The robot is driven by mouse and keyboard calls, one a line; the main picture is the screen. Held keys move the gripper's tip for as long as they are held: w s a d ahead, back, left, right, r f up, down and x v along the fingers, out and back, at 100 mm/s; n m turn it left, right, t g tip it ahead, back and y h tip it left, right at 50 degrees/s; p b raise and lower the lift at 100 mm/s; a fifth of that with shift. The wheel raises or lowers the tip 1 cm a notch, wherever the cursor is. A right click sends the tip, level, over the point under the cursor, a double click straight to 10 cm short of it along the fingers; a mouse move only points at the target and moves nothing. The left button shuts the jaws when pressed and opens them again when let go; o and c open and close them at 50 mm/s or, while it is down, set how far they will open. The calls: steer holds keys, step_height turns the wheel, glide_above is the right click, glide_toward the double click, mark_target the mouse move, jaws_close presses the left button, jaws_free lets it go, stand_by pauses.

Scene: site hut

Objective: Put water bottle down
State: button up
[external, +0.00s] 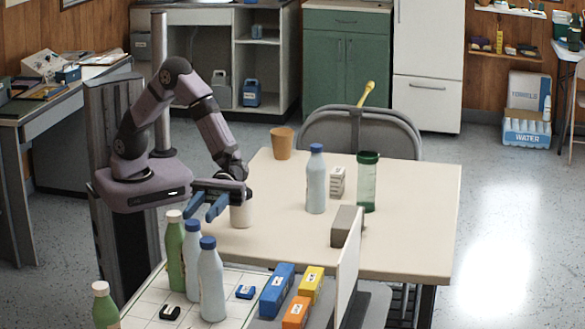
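Several bottles are in the external view. A pale blue water bottle with a blue cap (316,184) stands upright on the cream table (420,215). Two similar blue-capped bottles stand upright close together at the front left: one bottle (192,258) and a nearer bottle (211,285), both on a white gridded surface (148,300). My gripper (205,208) has two blue fingers spread apart, with nothing visible between them. It is just above the caps of the front-left bottles in the picture; its depth relative to them is hard to tell.
A green bottle (175,255) stands beside the front-left pair. A pale cup (241,214) is close to my gripper. A green tumbler (367,183), tan cup (282,143) and grey block (346,226) stand on the table. Its right side is clear.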

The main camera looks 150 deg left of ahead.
mark_target(190, 229)
steer(key=shift+v, duration=1.2)
steer(key=shift+c, duration=0.2)
steer(key=shift+f+x, duration=0.2)
steer(key=shift+x, duration=1.8)
steer(key=shift+f+x, duration=0.15)
steer(key=shift+x, duration=1.9)
steer(key=shift+f+x, duration=0.2)
steer(key=shift+x, duration=1.8)
steer(key=shift+c, duration=0.4)
steer(key=shift+r, duration=0.1)
jaws_close()
